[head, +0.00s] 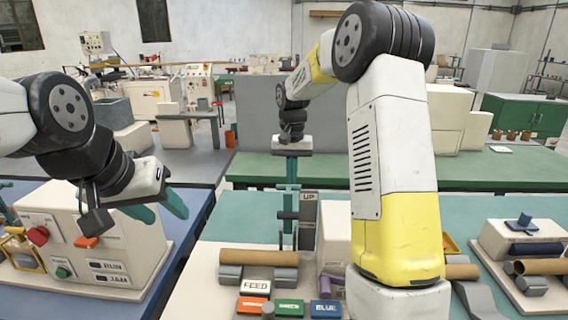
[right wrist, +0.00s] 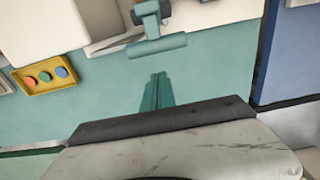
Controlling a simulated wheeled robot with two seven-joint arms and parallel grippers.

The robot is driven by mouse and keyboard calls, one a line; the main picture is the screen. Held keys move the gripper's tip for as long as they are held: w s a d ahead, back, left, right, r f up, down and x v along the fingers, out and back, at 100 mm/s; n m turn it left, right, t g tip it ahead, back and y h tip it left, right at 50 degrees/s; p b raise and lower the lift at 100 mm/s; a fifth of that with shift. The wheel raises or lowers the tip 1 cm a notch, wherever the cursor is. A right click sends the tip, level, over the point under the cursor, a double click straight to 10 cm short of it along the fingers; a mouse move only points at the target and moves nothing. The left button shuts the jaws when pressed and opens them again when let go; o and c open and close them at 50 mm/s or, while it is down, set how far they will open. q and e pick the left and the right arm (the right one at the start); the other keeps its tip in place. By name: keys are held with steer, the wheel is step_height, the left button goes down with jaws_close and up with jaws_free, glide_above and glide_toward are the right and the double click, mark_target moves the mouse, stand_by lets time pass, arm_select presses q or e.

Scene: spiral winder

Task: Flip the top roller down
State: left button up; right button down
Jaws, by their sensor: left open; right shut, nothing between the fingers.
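A spiral winder with a cream base (head: 195,290) stands in front of me. A brown cardboard tube (head: 258,257) lies on its grey lower rollers (head: 284,275). Behind them, a dark upright part with a short crossbar (head: 288,214) stands raised beside a grey plate marked UP (head: 308,210); it seems to be the top roller's arm. In the right wrist view a grey-teal crossbar (right wrist: 157,47) lies just beyond my fingertips. My right gripper (head: 291,186) is shut and empty, pointing down above that part; its fingers show in the wrist view (right wrist: 157,76), apart from the crossbar. My left gripper (head: 168,212) is open and empty.
Coloured blocks, including FEED (head: 256,286) and BLUE (head: 325,309), sit at the winder's front. A cream control box (head: 85,245) with a red knob is under my left gripper. Another cream unit with a tube (head: 528,248) stands right. A green bench (head: 250,165) lies behind.

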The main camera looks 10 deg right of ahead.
steer(key=s, duration=0.1)
steer(key=s+r, duration=0.1)
steer(key=s, duration=0.1)
steer(key=shift+a+r, duration=0.15)
steer(key=shift+a, duration=0.2)
